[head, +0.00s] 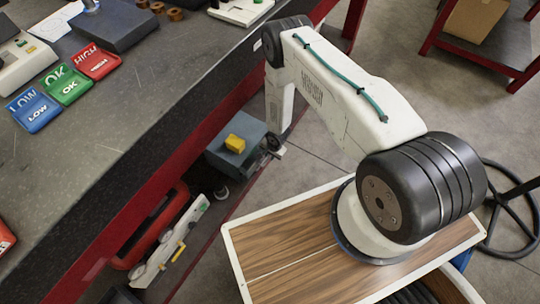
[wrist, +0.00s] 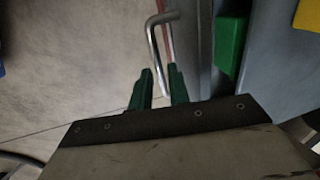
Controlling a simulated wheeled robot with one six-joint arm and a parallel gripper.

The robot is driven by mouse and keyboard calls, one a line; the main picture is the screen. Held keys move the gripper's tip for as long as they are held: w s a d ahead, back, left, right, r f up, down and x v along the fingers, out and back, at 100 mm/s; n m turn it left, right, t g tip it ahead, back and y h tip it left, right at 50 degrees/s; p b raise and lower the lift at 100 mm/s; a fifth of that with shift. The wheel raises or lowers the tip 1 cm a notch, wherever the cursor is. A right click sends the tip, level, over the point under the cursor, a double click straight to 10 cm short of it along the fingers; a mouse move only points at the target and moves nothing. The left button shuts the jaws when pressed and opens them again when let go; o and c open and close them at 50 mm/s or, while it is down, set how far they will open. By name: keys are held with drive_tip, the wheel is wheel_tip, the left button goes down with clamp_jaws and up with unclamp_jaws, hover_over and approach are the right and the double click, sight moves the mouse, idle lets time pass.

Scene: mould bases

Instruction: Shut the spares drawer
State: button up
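The spares drawer (head: 248,128) is a grey box standing out from under the bench, open, with a yellow block (head: 235,144) in it. In the wrist view its grey wall (wrist: 262,65) fills the right side, with a green block (wrist: 230,45) and part of a yellow block (wrist: 307,15) inside. A bent metal handle (wrist: 155,48) is on the drawer's front. My gripper (wrist: 159,80) has its two green fingers apart, with the handle's lower end between them; contact cannot be told. In the head view my gripper (head: 273,146) is at the drawer's outer end, partly hidden.
The dark bench top (head: 120,120) carries blue LOW (head: 34,110), green OK (head: 65,86) and red HIGH (head: 96,62) trays. Open floor (head: 310,150) lies to the right of the drawer.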

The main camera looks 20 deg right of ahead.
clamp_jaws()
drive_tip(key=shift+w+a, duration=0.65)
drive_tip(key=shift+w, duration=0.3)
drive_tip(key=shift+w+a, duration=0.65)
drive_tip(key=shift+w, duration=0.25)
drive_tip(key=shift+o, duration=2.2)
unclamp_jaws()
drive_tip(key=shift+a, duration=0.1)
wheel_tip(320, 180, up, 8)
drive_tip(key=s+d, duration=0.1)
drive_tip(key=shift+f, duration=0.15)
drive_tip(key=shift+s+a, duration=0.1)
drive_tip(key=shift+s, duration=0.05)
